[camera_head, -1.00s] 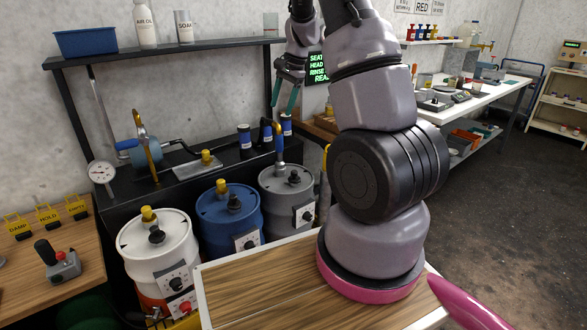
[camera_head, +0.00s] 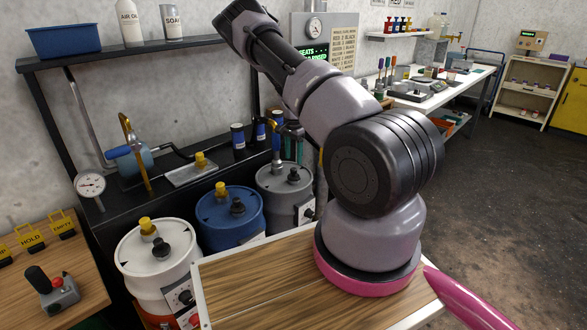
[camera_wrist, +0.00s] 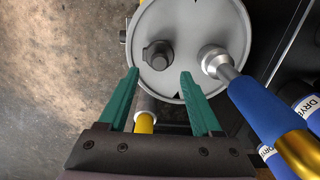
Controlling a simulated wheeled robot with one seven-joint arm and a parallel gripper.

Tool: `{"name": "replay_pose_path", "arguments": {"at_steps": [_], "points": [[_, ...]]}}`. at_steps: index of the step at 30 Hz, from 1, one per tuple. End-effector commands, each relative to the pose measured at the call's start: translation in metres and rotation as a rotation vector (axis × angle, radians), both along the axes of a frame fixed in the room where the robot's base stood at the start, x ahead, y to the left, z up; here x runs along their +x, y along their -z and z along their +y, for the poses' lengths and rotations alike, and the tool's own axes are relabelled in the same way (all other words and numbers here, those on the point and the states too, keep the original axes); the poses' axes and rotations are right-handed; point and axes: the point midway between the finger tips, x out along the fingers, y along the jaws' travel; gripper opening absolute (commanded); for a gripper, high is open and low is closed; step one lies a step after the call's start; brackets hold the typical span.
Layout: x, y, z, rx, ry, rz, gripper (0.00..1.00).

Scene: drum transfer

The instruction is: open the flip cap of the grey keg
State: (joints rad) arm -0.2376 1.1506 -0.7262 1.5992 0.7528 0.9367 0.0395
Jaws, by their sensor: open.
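The grey keg (camera_head: 272,190) stands at the right end of the row of kegs. Its dark flip cap (camera_wrist: 157,55) sits on the lid and looks closed. The cap also shows in the head view (camera_head: 293,176). My gripper (camera_wrist: 160,73) is open and empty, its teal fingers over the near side of the lid, one to each side and short of the cap. I cannot tell how high the fingers are. In the head view the teal fingers show just above the keg, with my arm hiding part of the wrist.
A blue-handled tap (camera_wrist: 255,105) with a metal coupling stands on the lid right of the cap. The blue keg (camera_head: 230,215) and white keg (camera_head: 157,262) stand to the left. Blue-labelled canisters (camera_head: 238,136) stand on the rack behind.

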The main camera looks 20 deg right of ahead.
Motion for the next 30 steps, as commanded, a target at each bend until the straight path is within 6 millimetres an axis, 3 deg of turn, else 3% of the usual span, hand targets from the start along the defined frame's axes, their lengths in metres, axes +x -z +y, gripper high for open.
{"name": "replay_pose_path", "arguments": {"at_steps": [3, 9, 21, 22, 24, 27, 30], "points": [[-0.001, 0.024, 0.0, 0.0, 0.0, 0.003, 0.66], [0.0, 0.049, -0.001, 0.0, 0.0, 0.001, 0.66], [0.0, 0.057, 0.0, 0.0, 0.0, -0.001, 0.66], [0.0, 0.057, 0.0, 0.0, 0.0, -0.001, 0.58], [0.0, 0.057, 0.0, 0.0, 0.0, -0.001, 0.31], [0.0, 0.057, 0.0, 0.0, 0.0, -0.001, 0.0], [0.0, 0.057, 0.0, 0.0, 0.0, -0.001, 0.0]]}}
